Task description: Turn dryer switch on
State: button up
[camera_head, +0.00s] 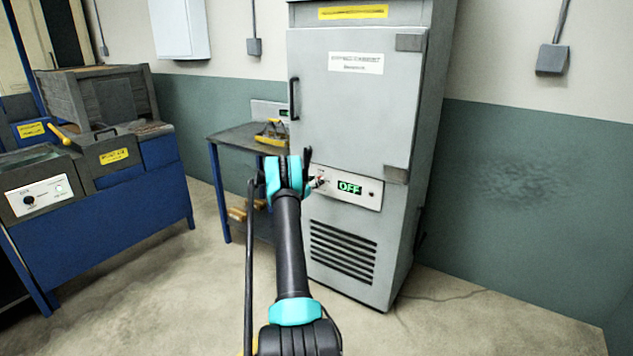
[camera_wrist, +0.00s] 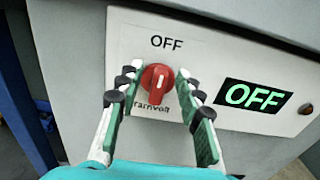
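The dryer is a tall grey cabinet (camera_head: 355,110) with a shut door. Its control panel (camera_head: 365,196) bears a green "OFF" display, which also shows in the wrist view (camera_wrist: 252,96). The dryer switch is a red rotary knob (camera_wrist: 157,82) with a white pointer line, below a printed "OFF" label. My gripper (camera_wrist: 156,88) is open, with one finger on each side of the knob. Whether either finger touches it is unclear. In the head view my gripper (camera_head: 290,160) is in front of the panel's left end and hides part of it.
A small table (camera_head: 235,137) with a yellow-handled tool (camera_head: 271,133) stands left of the dryer. A blue machine (camera_head: 125,210) with its own control panel (camera_head: 42,197) is farther left. The floor right of the dryer is clear.

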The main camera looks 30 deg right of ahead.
jog(key=shift+w+d, duration=0.1)
jog(key=shift+d, duration=0.3)
jog(key=shift+c, duration=0.3)
grip_shut()
jog(key=shift+m, duration=0.4)
jog(key=shift+s+d+f+m, duration=0.1)
jog(key=shift+s+f+m, duration=0.2)
jog(key=shift+m, duration=2.55)
jog(key=shift+s+d+f+m, duration=0.1)
jog(key=shift+s+f+m, duration=0.25)
jog(key=shift+m, duration=2.55)
jog(key=shift+s+d+f+m, duration=0.1)
jog(key=shift+s+f+m, duration=0.2)
jog(key=shift+m, duration=2.55)
